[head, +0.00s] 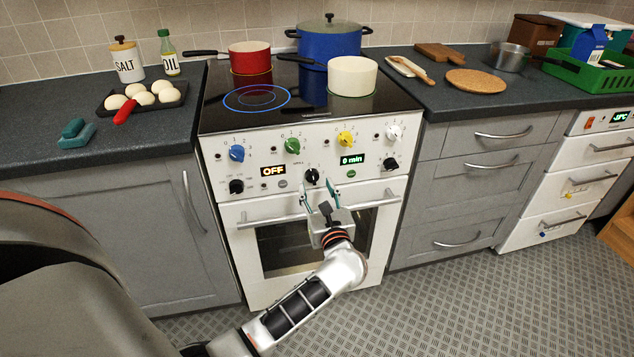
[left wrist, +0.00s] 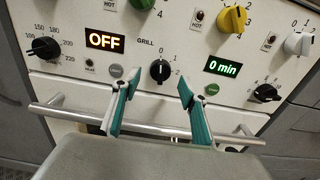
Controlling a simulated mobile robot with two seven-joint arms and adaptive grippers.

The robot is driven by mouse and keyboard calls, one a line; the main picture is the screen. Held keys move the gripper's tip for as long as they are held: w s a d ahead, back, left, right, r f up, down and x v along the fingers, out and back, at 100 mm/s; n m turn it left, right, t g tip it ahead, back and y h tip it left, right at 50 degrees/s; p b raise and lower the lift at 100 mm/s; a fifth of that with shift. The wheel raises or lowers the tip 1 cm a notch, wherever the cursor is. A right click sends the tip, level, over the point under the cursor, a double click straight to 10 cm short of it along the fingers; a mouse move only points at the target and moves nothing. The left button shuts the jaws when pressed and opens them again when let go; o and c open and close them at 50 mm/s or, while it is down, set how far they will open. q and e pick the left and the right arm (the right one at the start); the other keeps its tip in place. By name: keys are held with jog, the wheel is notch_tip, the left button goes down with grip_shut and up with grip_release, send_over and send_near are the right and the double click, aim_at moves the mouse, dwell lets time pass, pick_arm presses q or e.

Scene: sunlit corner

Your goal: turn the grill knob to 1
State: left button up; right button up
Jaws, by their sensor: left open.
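The grill knob (head: 312,176) is a small black knob in the middle of the white oven panel. It also shows in the left wrist view (left wrist: 159,70), below the word GRILL's level, with its pale mark pointing about straight up towards 0. My left gripper (head: 318,188) is in front of the oven, just below and short of the knob. In the left wrist view its two teal-padded fingers (left wrist: 159,82) are spread apart, with the knob showing between and beyond the tips. Nothing is between the fingers. My right gripper is out of view.
A display reading OFF (left wrist: 104,40) and one reading 0 min (left wrist: 222,67) flank the knob. Black knobs (left wrist: 44,48) and (left wrist: 265,93) sit farther out, with coloured knobs above. The oven handle bar (left wrist: 150,128) runs below, close to my fingers. Pots stand on the hob (head: 290,108).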

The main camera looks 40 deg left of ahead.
aim_at(314, 181)
pick_arm(q)
jog(key=shift+x, duration=1.75)
jog(key=c, duration=1.1)
